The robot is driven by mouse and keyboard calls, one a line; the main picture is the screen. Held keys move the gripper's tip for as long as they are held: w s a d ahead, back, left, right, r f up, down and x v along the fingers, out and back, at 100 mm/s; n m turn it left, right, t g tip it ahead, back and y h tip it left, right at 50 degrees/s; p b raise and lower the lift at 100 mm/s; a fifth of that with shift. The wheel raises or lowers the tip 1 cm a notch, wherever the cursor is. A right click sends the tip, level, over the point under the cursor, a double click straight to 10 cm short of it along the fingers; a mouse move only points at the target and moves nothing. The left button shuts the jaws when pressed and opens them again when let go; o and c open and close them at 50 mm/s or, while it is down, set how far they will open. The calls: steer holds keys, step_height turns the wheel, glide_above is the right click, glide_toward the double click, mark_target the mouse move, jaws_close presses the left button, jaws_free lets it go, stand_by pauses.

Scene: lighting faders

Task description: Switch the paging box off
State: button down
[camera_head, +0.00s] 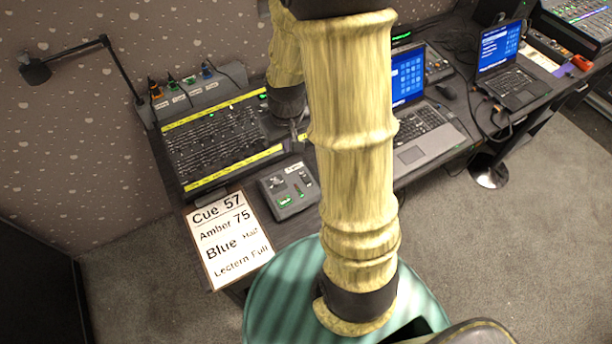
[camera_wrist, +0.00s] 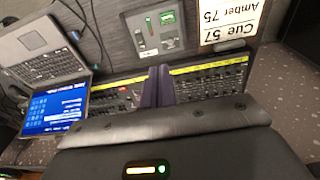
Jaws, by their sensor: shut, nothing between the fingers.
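A small grey control box (camera_head: 290,188), probably the paging box, sits at the desk's front edge between the cue sign and my arm. It has small knobs or switches on top and a green light near its front; its label is too small to read.
A fader console (camera_head: 215,145) with yellow strips lies behind the box. A cue sign (camera_head: 230,240) is at its left. A laptop (camera_head: 425,130) stands to the right, partly behind my arm. A desk lamp (camera_head: 100,45) and several coloured plugs stand at the back left.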

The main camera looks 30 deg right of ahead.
steer(key=g+b, duration=0.1)
steer(key=b, duration=0.1)
glide_above(306, 180)
step_height(306, 180, down, 12)
steer(key=shift+s+f, duration=0.1)
steer(key=shift+f, duration=0.05)
step_height(306, 180, down, 14)
steer(key=p, duration=0.3)
stand_by(0.5)
